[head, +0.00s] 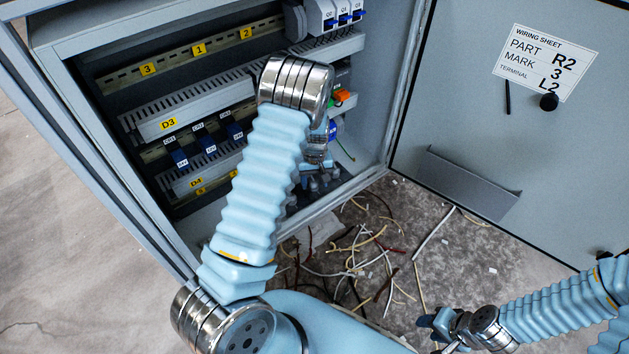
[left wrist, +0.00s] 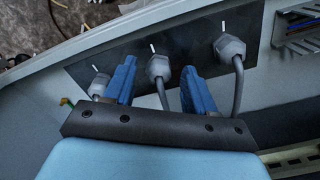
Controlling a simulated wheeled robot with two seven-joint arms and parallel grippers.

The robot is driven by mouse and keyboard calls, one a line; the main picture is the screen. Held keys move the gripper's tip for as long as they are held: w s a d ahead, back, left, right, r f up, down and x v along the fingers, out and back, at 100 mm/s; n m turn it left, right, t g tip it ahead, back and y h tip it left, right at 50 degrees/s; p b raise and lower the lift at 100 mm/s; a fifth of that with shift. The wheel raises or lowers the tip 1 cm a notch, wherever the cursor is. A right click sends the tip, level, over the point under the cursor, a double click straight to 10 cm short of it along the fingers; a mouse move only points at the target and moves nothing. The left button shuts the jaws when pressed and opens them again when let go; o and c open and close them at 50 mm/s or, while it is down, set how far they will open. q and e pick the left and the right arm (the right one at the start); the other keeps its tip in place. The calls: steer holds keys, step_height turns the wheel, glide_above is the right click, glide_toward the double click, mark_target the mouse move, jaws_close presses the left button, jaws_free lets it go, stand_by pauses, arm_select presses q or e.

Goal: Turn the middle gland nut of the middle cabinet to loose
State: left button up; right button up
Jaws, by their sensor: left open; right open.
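In the left wrist view three grey gland nuts with cables sit in a row on a dark plate. The middle gland nut (left wrist: 158,67) lies between the two blue fingers of my open left gripper (left wrist: 159,74); I cannot tell whether they touch it. A white mark is on the plate beside each nut. The right nut (left wrist: 230,47) is clear, and the left nut (left wrist: 98,85) is partly hidden by a finger. In the head view my left arm reaches into the open cabinet (head: 403,90) and hides most of the glands. My right gripper (head: 437,333) is open and empty outside the cabinet.
The cabinet holds rails, D3 (head: 168,124) and D4 ducts and blue-tabbed breakers (head: 208,144). Its door (head: 455,110) stands open at the right with a wiring sheet (head: 545,62). Cut wires (head: 360,245) litter the floor.

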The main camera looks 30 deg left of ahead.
mark_target(314, 185)
arm_select(q)
step_height(314, 185, up, 13)
steer(key=p, duration=0.2)
stand_by(0.4)
